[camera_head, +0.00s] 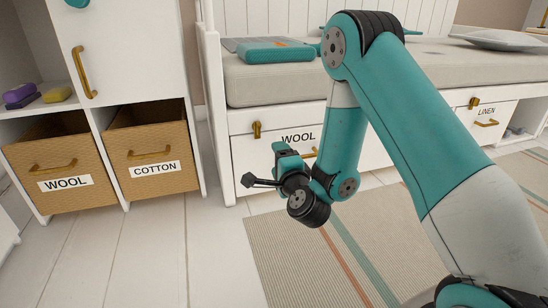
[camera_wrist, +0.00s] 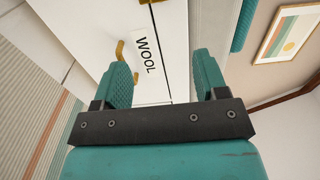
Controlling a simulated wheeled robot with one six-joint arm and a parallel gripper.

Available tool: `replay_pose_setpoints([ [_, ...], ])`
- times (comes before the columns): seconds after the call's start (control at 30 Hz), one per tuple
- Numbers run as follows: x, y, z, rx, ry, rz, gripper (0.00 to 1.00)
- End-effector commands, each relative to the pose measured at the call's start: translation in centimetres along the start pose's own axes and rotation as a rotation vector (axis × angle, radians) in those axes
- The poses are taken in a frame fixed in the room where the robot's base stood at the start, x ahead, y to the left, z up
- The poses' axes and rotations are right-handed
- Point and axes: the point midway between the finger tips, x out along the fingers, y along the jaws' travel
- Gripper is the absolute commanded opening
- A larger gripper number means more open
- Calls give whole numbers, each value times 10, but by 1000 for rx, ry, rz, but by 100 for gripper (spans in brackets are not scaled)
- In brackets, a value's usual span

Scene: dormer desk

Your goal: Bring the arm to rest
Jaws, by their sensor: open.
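My arm is bent, with its elbow high in front of the bench and its forearm hanging down. My gripper (camera_head: 262,182) is in front of the white drawer labelled WOOL (camera_head: 275,135), apart from it as far as I can tell. In the wrist view my gripper (camera_wrist: 164,80) shows two teal fingers spread apart with nothing between them. Behind them is the WOOL drawer front (camera_wrist: 172,50), turned sideways, with its brass handle (camera_wrist: 120,50).
Wicker baskets labelled WOOL (camera_head: 65,205) and COTTON (camera_head: 150,185) sit in the white shelf at left. A teal folded item (camera_head: 275,53) lies on the bench cushion (camera_head: 270,85). A LINEN drawer (camera_head: 487,133) is at right. A striped rug (camera_head: 290,262) covers the floor; bare boards are at left.

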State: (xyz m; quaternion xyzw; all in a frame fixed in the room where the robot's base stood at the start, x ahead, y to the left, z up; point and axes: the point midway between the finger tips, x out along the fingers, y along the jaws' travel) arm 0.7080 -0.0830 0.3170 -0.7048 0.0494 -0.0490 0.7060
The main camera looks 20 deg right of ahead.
Motion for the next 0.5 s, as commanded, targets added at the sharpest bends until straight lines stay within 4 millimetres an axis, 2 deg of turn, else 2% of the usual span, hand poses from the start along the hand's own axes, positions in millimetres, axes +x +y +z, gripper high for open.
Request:
replay_pose_setpoints([
  [0.17,0,0,1,0,-3,0,66],
  [0.27,0,-14,9,-17,-38,8,66],
  [0.37,-2,-53,35,-77,-157,36,66],
  [0.47,-13,-109,74,-195,-352,81,66],
  [0.5,-23,-133,91,-255,-446,97,66],
])
